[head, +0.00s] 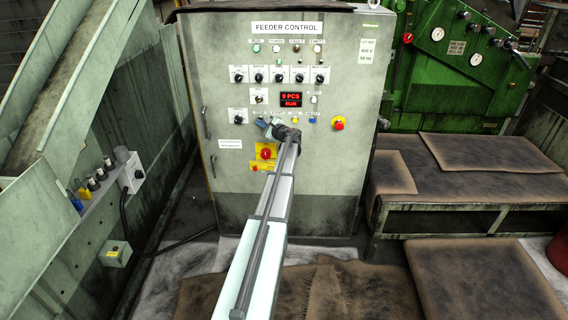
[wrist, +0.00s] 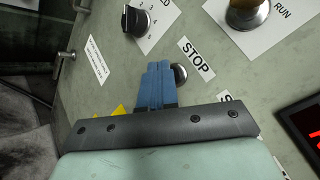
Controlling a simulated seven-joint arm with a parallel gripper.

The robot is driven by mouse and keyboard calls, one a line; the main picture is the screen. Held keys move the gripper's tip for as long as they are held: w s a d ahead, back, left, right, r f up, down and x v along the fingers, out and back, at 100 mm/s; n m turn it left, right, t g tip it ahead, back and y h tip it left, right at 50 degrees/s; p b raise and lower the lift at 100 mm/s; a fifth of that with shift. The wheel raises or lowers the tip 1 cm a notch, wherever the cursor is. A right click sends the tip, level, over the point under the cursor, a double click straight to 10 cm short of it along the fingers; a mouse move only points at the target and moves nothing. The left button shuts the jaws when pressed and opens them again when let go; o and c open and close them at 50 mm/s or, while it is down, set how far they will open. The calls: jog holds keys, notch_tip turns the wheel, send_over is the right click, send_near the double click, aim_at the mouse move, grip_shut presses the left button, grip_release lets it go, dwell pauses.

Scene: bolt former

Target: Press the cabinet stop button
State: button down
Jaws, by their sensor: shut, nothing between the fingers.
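The grey-green feeder control cabinet (head: 225,75) stands upright ahead of my arm. My gripper (head: 262,123) is at its front panel, left of the yellow and blue buttons. In the wrist view, my blue fingers (wrist: 158,68) are together, empty, and point at the panel. The stop button (wrist: 180,73), a round metal-rimmed button beside the "STOP" label (wrist: 196,58), is just right of the fingertips, which partly cover it. I cannot tell whether the fingers touch it. In the head view my gripper and arm hide that spot.
In the wrist view, a black knob (wrist: 136,20) and the RUN selector (wrist: 246,14) lie beyond the fingers. In the head view, a red mushroom button (head: 338,123) is to the right, and a red rotary switch (head: 266,153) is below. A green machine (head: 450,80) stands at right.

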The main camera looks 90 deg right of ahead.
jog(key=shift+d, duration=0.5)
jog(key=shift+a, duration=0.15)
dwell(0.4)
jog(key=shift+a, duration=0.4)
jog(key=a, duration=0.6)
dwell(0.6)
jog(key=shift+n, duration=0.3)
dwell(0.5)
